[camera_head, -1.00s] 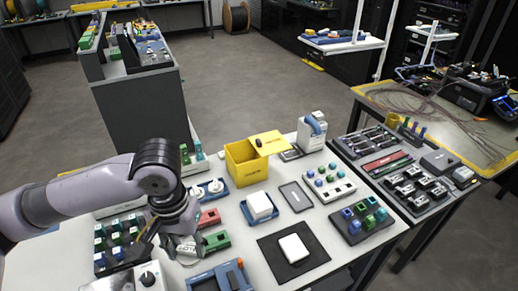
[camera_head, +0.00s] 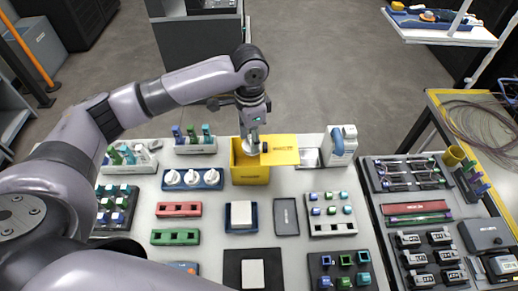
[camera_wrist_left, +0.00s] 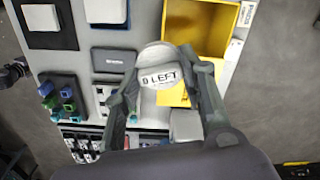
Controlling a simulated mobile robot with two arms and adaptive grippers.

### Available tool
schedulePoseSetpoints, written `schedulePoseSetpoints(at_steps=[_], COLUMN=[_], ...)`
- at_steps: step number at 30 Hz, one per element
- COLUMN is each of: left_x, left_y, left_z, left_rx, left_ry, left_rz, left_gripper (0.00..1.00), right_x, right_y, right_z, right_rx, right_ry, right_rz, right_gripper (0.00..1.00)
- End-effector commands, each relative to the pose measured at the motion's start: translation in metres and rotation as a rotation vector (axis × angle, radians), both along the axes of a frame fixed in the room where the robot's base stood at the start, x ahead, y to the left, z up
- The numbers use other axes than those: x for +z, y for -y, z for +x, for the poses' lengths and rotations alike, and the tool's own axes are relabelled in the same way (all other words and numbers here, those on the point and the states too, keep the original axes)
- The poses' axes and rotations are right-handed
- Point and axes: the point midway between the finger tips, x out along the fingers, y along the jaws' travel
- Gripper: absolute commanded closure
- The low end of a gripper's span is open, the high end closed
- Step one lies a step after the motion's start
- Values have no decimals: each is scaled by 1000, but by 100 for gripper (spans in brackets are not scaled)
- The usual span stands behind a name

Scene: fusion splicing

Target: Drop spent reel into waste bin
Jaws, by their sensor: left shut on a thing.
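My left gripper (camera_head: 254,136) is shut on the spent reel (camera_wrist_left: 160,75), a pale round spool whose label reads "0 LEFT". In the head view, the reel (camera_head: 249,149) hangs over the opening of the yellow waste bin (camera_head: 250,176), partly hidden by the fingers. The bin's yellow lid (camera_head: 283,150) is folded open to the right. In the left wrist view, the reel sits between both fingertips, overlapping the near edge of the bin (camera_wrist_left: 236,40). Its exact height over the rim cannot be told. My right gripper is not in view.
White spools stand on a blue rack (camera_head: 193,184) left of the bin. A white and blue dispenser bottle (camera_head: 340,148) stands right of the lid. Blue and dark trays (camera_head: 286,216) lie in front. Behind the bin is open floor.

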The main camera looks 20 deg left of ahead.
Motion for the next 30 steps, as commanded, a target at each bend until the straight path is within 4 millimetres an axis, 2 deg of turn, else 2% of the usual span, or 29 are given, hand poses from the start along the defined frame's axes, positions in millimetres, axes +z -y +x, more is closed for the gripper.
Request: schedulePoseSetpoints(at_steps=[1,6,11,15,22,30], left_x=[12,15,14,11,2,-27], left_y=[-5,-25,-41,-51,-54,-54], left_z=[9,35,49,56,58,58], left_rx=[-68,-324,-516,-616,-660,-659], left_ry=[-3,-4,-3,-2,0,0], left_rz=[-1,-1,-3,-2,-2,-2], left_gripper=[90,90,90,90,90,90], right_x=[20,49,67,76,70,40], right_y=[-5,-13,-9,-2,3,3], right_z=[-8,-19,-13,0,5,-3], right_rx=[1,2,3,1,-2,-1], right_ry=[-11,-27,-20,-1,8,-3], right_rz=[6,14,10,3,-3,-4], right_gripper=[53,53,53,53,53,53])
